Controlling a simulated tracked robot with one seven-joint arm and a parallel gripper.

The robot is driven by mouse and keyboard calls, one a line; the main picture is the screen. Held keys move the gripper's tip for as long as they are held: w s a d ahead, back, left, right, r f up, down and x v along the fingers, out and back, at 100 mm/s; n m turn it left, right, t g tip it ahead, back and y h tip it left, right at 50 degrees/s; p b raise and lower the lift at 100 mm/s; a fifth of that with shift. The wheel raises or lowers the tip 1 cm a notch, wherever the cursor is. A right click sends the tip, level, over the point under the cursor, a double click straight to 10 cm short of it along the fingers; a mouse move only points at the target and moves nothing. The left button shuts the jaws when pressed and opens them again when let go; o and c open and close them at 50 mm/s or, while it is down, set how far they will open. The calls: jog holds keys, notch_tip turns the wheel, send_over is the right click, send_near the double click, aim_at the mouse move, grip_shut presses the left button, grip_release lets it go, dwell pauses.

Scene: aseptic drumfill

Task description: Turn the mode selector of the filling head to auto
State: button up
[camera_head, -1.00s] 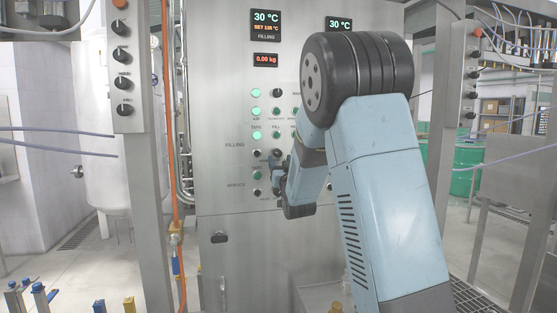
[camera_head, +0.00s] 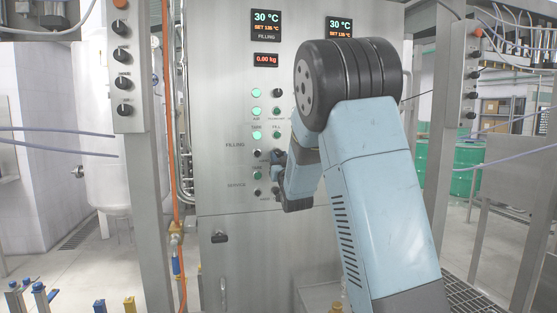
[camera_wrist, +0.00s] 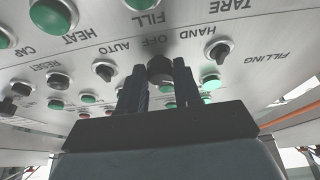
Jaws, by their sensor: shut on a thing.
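The mode selector (camera_wrist: 160,68) is a dark round knob on the steel panel of the filling head (camera_head: 225,110). In the wrist view it sits beneath the upside-down labels HAND, OFF and AUTO. The two dark fingers of my gripper (camera_wrist: 160,90) are shut on it, one on each side. Its pointer is mostly hidden, so I cannot tell its setting. In the head view my gripper (camera_head: 278,165) is at the panel's FILLING row, and my arm hides the selector and much of the panel's right part.
Another black knob (camera_wrist: 218,48) and a further one (camera_wrist: 105,70) flank the selector closely. Green buttons (camera_wrist: 145,18) line the row labelled TARE, FILL, HEAT and CAP. A steel post with knobs (camera_head: 122,80) and an orange hose (camera_head: 170,130) stand left of the panel.

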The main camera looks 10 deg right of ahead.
jog(key=shift+c, duration=1.4)
jog(key=shift+a, duration=0.15)
